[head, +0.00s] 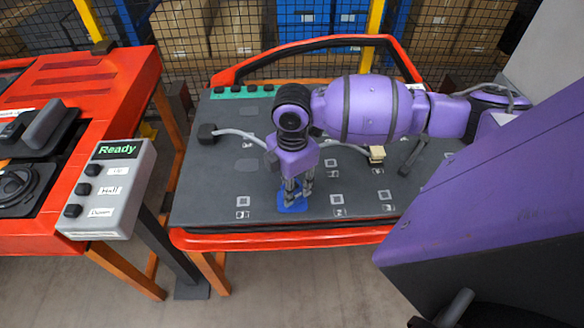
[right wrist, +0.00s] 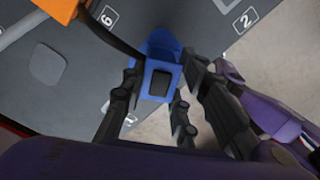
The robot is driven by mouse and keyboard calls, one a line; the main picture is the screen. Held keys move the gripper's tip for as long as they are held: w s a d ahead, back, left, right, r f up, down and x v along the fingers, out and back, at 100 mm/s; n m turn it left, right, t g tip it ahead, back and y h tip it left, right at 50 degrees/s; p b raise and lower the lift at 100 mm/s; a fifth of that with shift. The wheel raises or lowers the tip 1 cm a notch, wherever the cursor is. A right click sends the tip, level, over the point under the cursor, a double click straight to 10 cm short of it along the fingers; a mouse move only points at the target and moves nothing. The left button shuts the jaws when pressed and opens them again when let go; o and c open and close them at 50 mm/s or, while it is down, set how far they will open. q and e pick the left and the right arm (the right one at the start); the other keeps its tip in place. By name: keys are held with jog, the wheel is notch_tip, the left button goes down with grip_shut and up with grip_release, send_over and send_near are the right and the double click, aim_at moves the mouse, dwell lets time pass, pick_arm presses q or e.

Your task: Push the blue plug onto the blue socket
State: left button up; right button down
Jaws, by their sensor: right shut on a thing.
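My right gripper (head: 294,196) points down at the front of the dark grey board (head: 205,195). It is shut on the blue plug, which shows between the fingers in the right wrist view (right wrist: 149,82) with a dark cable running to it. Another blue surface (right wrist: 163,42) lies just beyond the plug there. In the head view, blue (head: 292,207) shows at the fingertips, low on the board; the fingers partly hide it. I cannot tell where plug ends and socket begins, or whether they touch. My left gripper is not in view.
A yellow block (head: 376,154) stands on the board right of the gripper. A black block (head: 207,134) with a grey cable is at the left edge. Several white labelled squares mark the board.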

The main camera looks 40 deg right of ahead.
jog(key=shift+f, duration=0.4)
dwell(1.2)
jog(key=c, duration=1.3)
grip_release()
notch_tip(320, 180, up, 12)
jog(key=shift+r, duration=0.1)
